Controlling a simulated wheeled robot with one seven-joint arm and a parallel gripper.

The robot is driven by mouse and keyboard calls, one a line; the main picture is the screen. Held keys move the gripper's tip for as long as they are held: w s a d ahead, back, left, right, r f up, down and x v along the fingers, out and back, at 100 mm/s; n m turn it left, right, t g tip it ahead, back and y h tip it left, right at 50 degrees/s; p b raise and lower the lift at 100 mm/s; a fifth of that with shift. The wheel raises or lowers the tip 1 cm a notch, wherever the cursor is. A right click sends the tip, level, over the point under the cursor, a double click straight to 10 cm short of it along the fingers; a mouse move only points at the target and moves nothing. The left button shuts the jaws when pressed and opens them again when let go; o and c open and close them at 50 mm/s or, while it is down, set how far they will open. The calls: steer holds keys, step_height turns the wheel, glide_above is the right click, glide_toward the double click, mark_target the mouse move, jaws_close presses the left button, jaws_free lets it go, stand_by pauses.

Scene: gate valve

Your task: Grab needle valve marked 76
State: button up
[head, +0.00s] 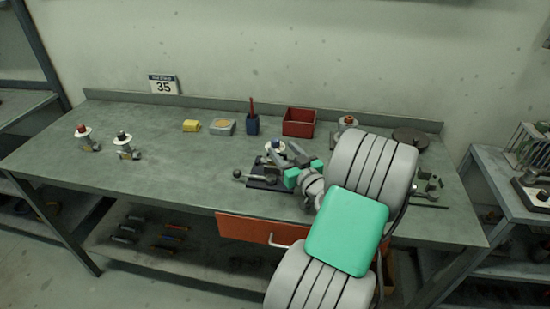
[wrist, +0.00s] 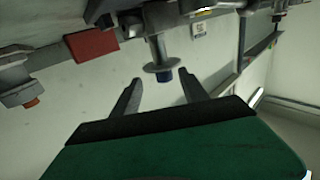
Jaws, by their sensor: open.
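Several small valves with round white tags stand on the bench, and no number on the tags is legible. One has a blue knob (head: 274,146), beside a dark vise; it also shows in the wrist view as the blue-knobbed valve (wrist: 163,74). A red-knobbed valve (head: 83,132) and a black-knobbed valve (head: 123,140) stand at the left. An orange-knobbed valve (head: 347,121) stands at the back right, partly hidden by my arm. My gripper (head: 284,156) is open and empty. In the wrist view its fingertips lie either side of the blue knob; contact cannot be told.
The dark vise (head: 262,182) sits near the front edge. A red bin (head: 299,122), blue cup (head: 252,125), yellow block (head: 191,126) and small tray (head: 222,127) stand at the back. The bench's left middle is clear.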

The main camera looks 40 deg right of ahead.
steer(key=x, duration=0.2)
steer(key=shift+w+r+p, duration=0.1)
steer(key=shift+w+p, duration=0.2)
steer(key=p+x, duration=0.2)
steer(key=x, duration=0.3)
steer(key=shift+w+a, duration=0.15)
steer(key=shift+c, duration=0.3)
jaws_close()
stand_by(0.5)
